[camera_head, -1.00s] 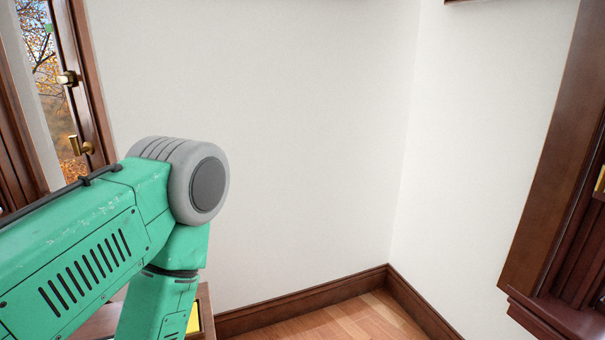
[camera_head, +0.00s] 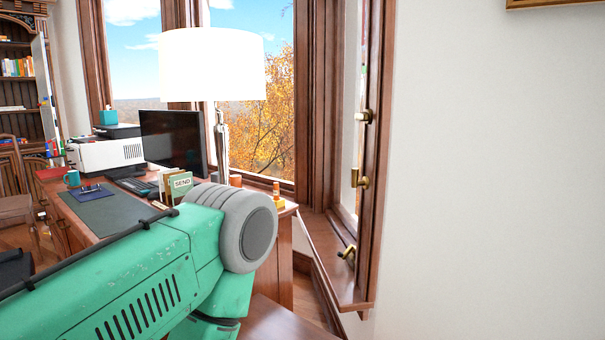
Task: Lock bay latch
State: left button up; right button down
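A wood-framed bay window (camera_head: 372,150) stands right of centre, beside the white wall. Its frame carries an upper brass fitting (camera_head: 364,116), a middle brass latch handle (camera_head: 359,180) and a lower brass fitting (camera_head: 347,252) near the sill. I cannot tell from here whether the latch is locked. My green left arm fills the lower left, with its grey joint below and left of the window. Neither gripper is in view.
A desk (camera_head: 140,210) with a white printer (camera_head: 105,152), a monitor (camera_head: 174,137) and a lamp (camera_head: 212,68) stands behind my arm. A sill (camera_head: 335,268) juts out under the window. A bookcase (camera_head: 20,90) is at far left. Bare wall (camera_head: 490,180) is at right.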

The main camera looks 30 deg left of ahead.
aim_at(354, 171)
jog(key=i+l+u, duration=0.15)
jog(key=u, duration=0.25)
jog(key=i+l+u, duration=0.1)
jog(key=l+u, duration=0.5)
jog(key=u, duration=0.25)
jog(key=i+l+u, duration=0.1)
jog(key=l+u, duration=0.5)
jog(key=u, duration=0.2)
jog(key=l+u, duration=0.35)
jog(key=l, duration=0.15)
jog(key=k+l+u, duration=0.1)
jog(key=l+u, duration=0.3)
jog(key=l, duration=0.1)
